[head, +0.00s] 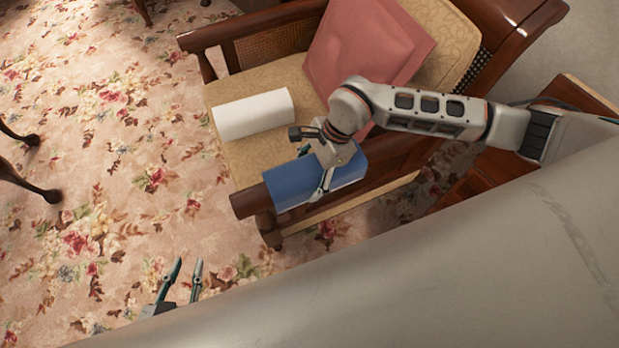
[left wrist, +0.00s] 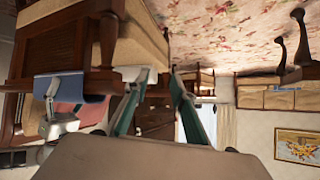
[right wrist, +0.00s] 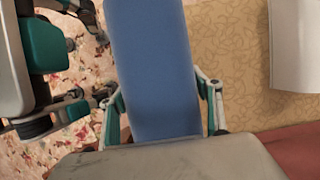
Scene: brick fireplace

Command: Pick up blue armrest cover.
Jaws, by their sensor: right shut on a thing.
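The blue armrest cover (head: 288,186) lies over the near wooden armrest of the armchair. My right gripper (head: 315,163) is at the cover from above, with its fingers on either side. In the right wrist view the cover (right wrist: 155,60) runs between the two fingers (right wrist: 162,92), which are shut on it. The cover also shows in the left wrist view (left wrist: 72,86), hanging on the armrest. My left gripper (head: 188,263) is open and empty, low over the carpet and apart from the chair. Its spread fingers (left wrist: 155,75) show in the left wrist view.
The armchair has a patterned yellow seat (head: 240,156) and pink cushion (head: 360,45). A white rolled piece (head: 253,114) lies on the seat. A wooden cabinet (head: 470,185) stands right of the chair. Dark furniture legs (head: 35,185) are at far left. Floral carpet (head: 120,150) between is clear.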

